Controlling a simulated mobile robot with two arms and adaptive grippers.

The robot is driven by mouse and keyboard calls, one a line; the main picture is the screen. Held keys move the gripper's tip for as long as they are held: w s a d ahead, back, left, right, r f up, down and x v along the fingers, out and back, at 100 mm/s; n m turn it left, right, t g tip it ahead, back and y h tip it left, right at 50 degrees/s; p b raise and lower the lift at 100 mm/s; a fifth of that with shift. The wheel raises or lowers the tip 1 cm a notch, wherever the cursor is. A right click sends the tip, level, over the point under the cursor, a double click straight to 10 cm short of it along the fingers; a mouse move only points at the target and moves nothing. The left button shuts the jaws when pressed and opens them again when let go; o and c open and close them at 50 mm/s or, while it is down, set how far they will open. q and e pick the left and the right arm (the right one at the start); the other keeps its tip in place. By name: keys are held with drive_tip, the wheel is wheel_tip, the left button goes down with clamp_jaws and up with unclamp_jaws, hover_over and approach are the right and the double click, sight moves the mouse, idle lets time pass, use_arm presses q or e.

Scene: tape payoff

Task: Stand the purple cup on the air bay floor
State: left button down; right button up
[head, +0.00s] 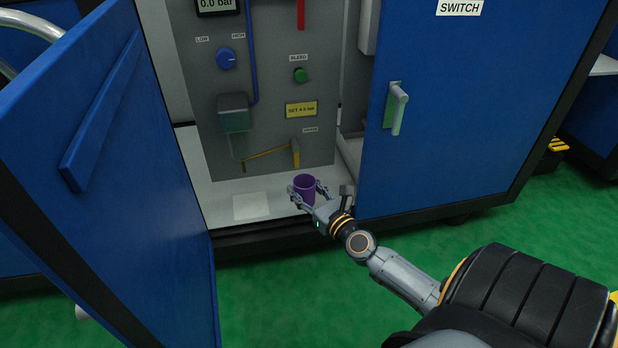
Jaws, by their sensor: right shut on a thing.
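The purple cup (305,185) is upright at the front of the open bay, its open top facing up. My right gripper (307,194) is shut on the cup, with a finger on each side of it. The cup's lower part is partly hidden by the gripper, so I cannot tell whether it touches the floor. The air bay floor (215,200) is pale, with a lighter square patch (251,206) left of the cup. My left gripper is not in view.
A blue door (120,150) stands open at left; a closed blue door (450,130) with a handle (398,108) is at right. Behind the cup a grey panel (265,110) carries a blue knob (226,58), a green button (300,75) and a yellow lever (295,153).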

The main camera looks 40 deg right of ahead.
drive_tip(key=w+d+f+b, duration=0.1)
drive_tip(key=f+b, duration=0.1)
drive_tip(key=w+d+f+b, duration=0.1)
drive_tip(key=w+f+b, duration=0.1)
drive_tip(key=w+d+f+b, duration=0.1)
drive_tip(key=d+f+b, duration=0.1)
drive_tip(key=shift+w, duration=0.35)
drive_tip(key=f+b, duration=0.3)
drive_tip(key=shift+w+d+f+b, duration=0.2)
drive_tip(key=shift+w+d+b, duration=0.1)
drive_tip(key=shift+b, duration=0.1)
drive_tip(key=shift+f+b, duration=0.35)
drive_tip(key=shift+b, duration=0.05)
drive_tip(key=shift+r, duration=0.1)
drive_tip(key=o, duration=1.1)
drive_tip(key=shift+o, duration=0.2)
